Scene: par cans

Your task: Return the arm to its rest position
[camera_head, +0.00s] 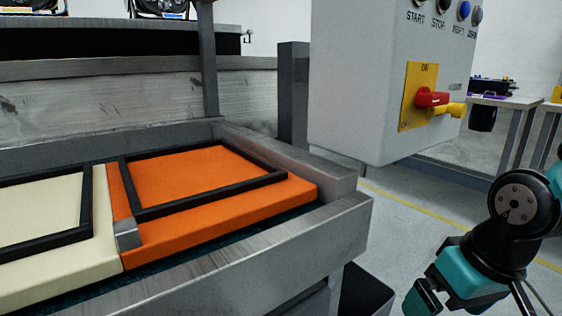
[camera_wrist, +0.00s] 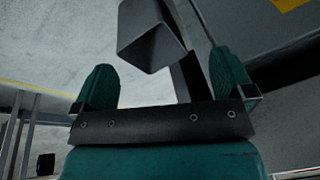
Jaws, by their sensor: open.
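My gripper (camera_wrist: 165,88) is open in the wrist view, its two teal fingers spread apart with nothing held between them. A grey post or bin-like shape and the concrete floor show beyond the fingers. In the head view, my teal and black arm is at the lower right, to the right of the metal bench and clear of it. Part of the arm is cut off by the picture's edge.
A metal bench (camera_head: 345,228) holds an orange case (camera_head: 205,175) and a cream case (camera_head: 40,210). A grey control box (camera_head: 355,90) with a red switch (camera_head: 432,98) hangs above its right end. A dark bin (camera_head: 365,295) stands below. Open floor lies right, before a far table (camera_head: 510,102).

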